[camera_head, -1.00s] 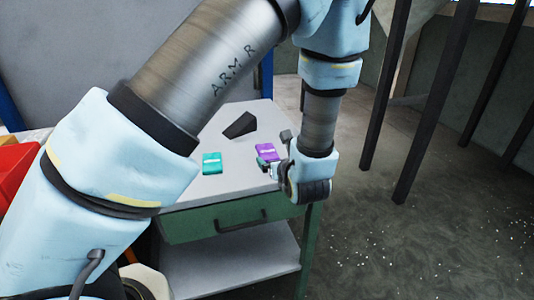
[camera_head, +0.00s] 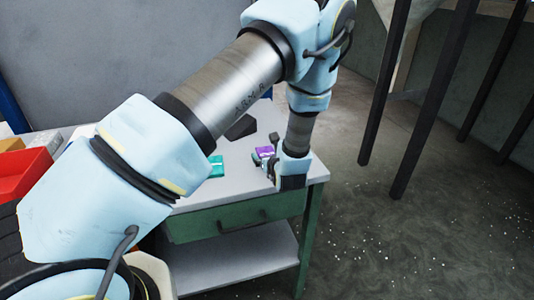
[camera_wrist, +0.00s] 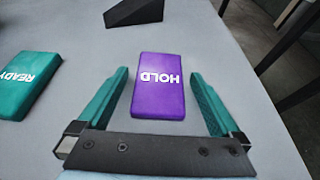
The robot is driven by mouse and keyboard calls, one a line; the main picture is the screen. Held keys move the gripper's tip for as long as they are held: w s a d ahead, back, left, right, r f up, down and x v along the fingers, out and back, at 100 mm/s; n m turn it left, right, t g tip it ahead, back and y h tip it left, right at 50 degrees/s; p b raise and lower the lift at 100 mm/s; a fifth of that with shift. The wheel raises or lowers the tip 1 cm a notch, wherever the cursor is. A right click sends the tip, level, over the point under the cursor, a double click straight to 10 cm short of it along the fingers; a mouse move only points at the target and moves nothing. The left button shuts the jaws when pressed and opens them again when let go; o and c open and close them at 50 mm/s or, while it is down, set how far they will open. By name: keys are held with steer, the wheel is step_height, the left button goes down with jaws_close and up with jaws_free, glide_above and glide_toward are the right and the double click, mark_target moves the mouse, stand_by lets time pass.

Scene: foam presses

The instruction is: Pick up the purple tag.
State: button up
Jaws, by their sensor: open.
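The purple tag (camera_wrist: 158,98), marked HOLD, lies flat on the grey table top. It also shows in the head view (camera_head: 264,152), partly covered by my gripper. In the wrist view my gripper (camera_wrist: 160,88) is open, with one teal finger to the left of the tag and one to the right. The near part of the tag lies between the fingers, with a gap on each side. How far the fingers are above the table is hard to tell. In the head view the gripper (camera_head: 268,163) is at the table's right end.
A teal tag (camera_wrist: 22,85) marked READY lies left of the purple tag. A black wedge (camera_wrist: 134,10) stands behind it. The table (camera_head: 235,182) has a green drawer front (camera_head: 236,215). A red bin (camera_head: 25,172) is at the far left. Dark posts (camera_head: 440,100) stand to the right.

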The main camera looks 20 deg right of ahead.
steer(key=shift+c, duration=0.2)
steer(key=c, duration=1.3)
steer(key=shift+o, duration=0.2)
